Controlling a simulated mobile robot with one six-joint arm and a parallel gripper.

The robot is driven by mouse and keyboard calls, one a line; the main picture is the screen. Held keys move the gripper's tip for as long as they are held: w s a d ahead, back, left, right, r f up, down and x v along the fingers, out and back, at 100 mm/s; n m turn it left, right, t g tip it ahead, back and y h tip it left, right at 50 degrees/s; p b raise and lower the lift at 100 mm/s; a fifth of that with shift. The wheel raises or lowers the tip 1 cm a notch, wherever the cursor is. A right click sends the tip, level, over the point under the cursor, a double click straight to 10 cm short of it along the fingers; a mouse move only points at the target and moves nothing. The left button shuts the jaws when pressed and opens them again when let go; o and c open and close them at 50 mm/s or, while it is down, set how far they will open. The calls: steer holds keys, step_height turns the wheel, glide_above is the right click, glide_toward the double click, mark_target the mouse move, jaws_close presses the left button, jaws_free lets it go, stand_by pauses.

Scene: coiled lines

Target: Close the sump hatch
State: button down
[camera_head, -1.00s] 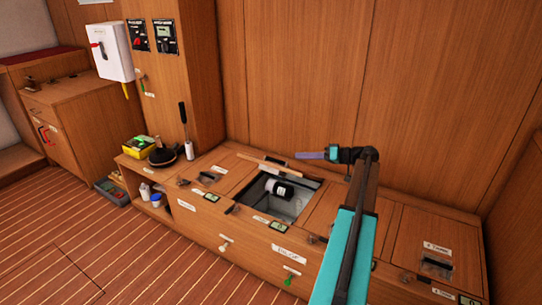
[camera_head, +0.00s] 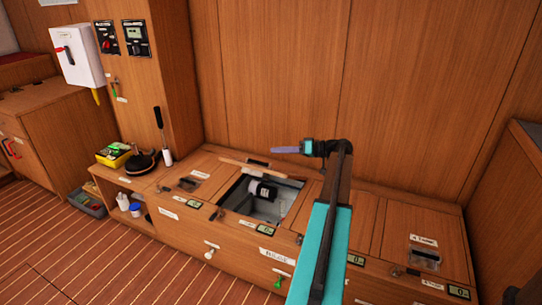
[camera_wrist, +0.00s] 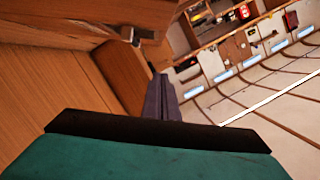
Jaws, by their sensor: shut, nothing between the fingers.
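The sump hatch opening (camera_head: 262,198) is uncovered in the bench top, left of centre in the head view, with a dark cylindrical pump (camera_head: 262,189) inside. Its lid (camera_head: 257,170) appears raised at the back edge, showing as a thin pale wooden strip. My gripper (camera_head: 275,150) is shut and empty, above and behind the opening, pointing left near the lid. In the wrist view the closed grey fingers (camera_wrist: 160,100) stand beside a wooden panel with a dark fitting (camera_wrist: 130,34); I cannot tell whether they touch anything.
Closed lids with recessed handles flank the opening, one at the right (camera_head: 425,257). A wooden wall (camera_head: 280,70) rises behind the bench. A black-handled tool (camera_head: 162,135) stands upright at the left. The striped floor (camera_head: 110,255) is clear in front.

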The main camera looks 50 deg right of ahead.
steer(key=b, duration=0.2)
glide_above(255, 161)
steer(key=s+a, duration=0.1)
steer(key=s, duration=0.2)
steer(key=f, duration=0.2)
steer(key=shift+a+f, duration=0.7)
steer(key=shift+f, duration=0.05)
steer(key=shift+s+a+f+b, duration=0.2)
steer(key=shift+a+f+b, duration=0.15)
steer(key=shift+a+f, duration=0.35)
steer(key=shift+d, duration=0.15)
